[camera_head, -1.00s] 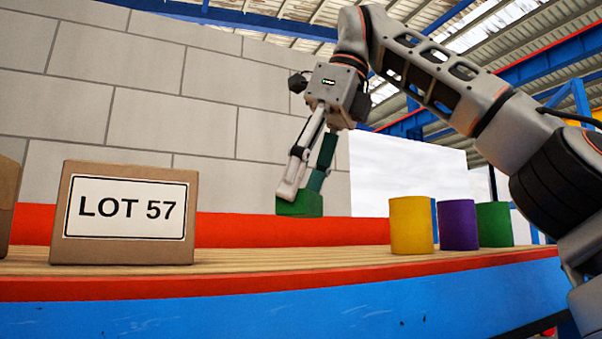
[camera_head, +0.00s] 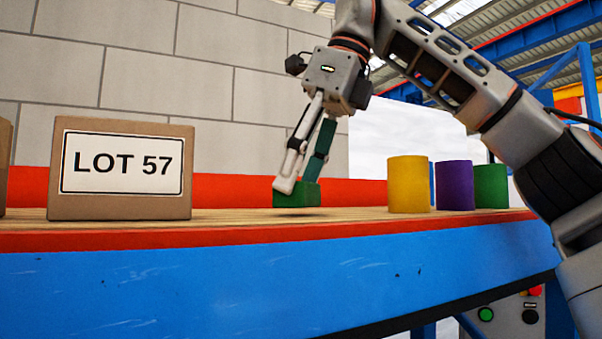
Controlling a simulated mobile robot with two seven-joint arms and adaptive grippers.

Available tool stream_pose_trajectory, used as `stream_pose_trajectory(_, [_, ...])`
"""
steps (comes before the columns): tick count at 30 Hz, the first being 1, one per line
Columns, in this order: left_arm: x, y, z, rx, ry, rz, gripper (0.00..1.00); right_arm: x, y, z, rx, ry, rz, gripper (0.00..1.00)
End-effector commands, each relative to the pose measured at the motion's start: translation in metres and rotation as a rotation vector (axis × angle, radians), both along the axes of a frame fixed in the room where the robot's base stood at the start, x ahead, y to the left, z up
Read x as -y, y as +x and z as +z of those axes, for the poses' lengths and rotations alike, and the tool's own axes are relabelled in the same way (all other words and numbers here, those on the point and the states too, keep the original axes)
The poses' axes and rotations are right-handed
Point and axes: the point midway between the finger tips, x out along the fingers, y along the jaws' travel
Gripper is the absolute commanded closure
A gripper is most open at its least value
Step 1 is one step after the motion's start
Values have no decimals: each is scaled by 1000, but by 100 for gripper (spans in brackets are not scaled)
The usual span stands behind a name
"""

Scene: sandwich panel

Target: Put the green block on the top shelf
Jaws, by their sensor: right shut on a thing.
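The green block (camera_head: 299,197) is between the fingertips of my right gripper (camera_head: 298,186), just over the wooden top shelf (camera_head: 345,218). The gripper is shut on the block and points down, its fingers slanting down to the left. A dark shadow lies right under the block. The gap to the shelf looks very small, and I cannot tell for sure if they touch. My left gripper is not in view.
A cardboard box marked LOT 57 (camera_head: 121,168) stands to the left. Yellow (camera_head: 408,184), purple (camera_head: 454,185) and green (camera_head: 491,187) cylinders stand to the right. The shelf between box and yellow cylinder is clear around the block. A red strip (camera_head: 236,190) runs behind.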

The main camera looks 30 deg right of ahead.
Motion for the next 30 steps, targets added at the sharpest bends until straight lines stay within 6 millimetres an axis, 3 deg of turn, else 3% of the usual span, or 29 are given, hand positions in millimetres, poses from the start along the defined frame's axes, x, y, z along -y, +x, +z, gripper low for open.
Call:
stream_pose_trajectory(20, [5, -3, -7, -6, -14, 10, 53, 0, 0, -11, 1, -1, 1, 68])
stream_pose_trajectory(21, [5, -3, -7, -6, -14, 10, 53, 0, 0, -11, 1, -1, 1, 40])
stream_pose_trajectory(23, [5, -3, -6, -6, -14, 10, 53, 0, 0, -11, 1, -1, 0, 26])
stream_pose_trajectory(30, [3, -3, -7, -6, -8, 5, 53, 0, 0, -11, 0, 0, 0, 26])
